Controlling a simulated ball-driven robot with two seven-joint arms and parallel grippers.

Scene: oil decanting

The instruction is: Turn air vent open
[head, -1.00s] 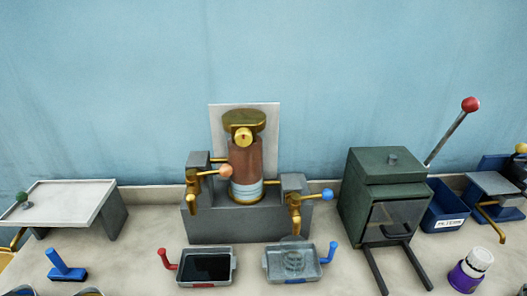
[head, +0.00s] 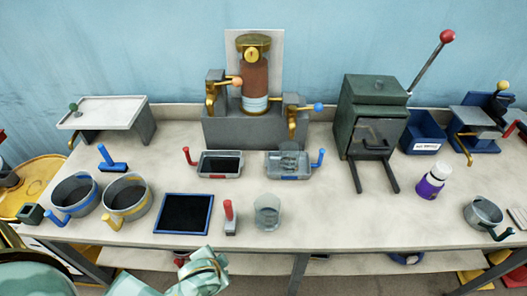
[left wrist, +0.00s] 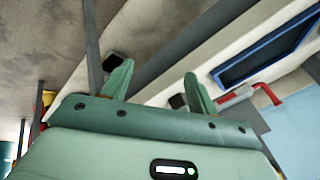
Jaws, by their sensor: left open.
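The decanting apparatus stands at the back middle of the table, with a copper and glass column (head: 254,80) on a grey base (head: 255,132). A round brass knob with a dark mark (head: 252,53), which looks like the air vent, is at the top front of the column. Nothing touches it. My left gripper (left wrist: 157,86) is open and empty in the left wrist view, low by the table's front edge and far from the column. Pale green parts of my arm show at the bottom of the head view, where the fingertips cannot be made out. My right gripper is not in view.
Brass taps with an orange knob (head: 237,82) and a blue knob (head: 318,107) flank the column. Two trays (head: 219,176) (head: 290,176) stand before it. A black blue-framed pad (head: 183,213), red-handled tool (head: 230,218), glass beaker (head: 267,212) and two pots line the front.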

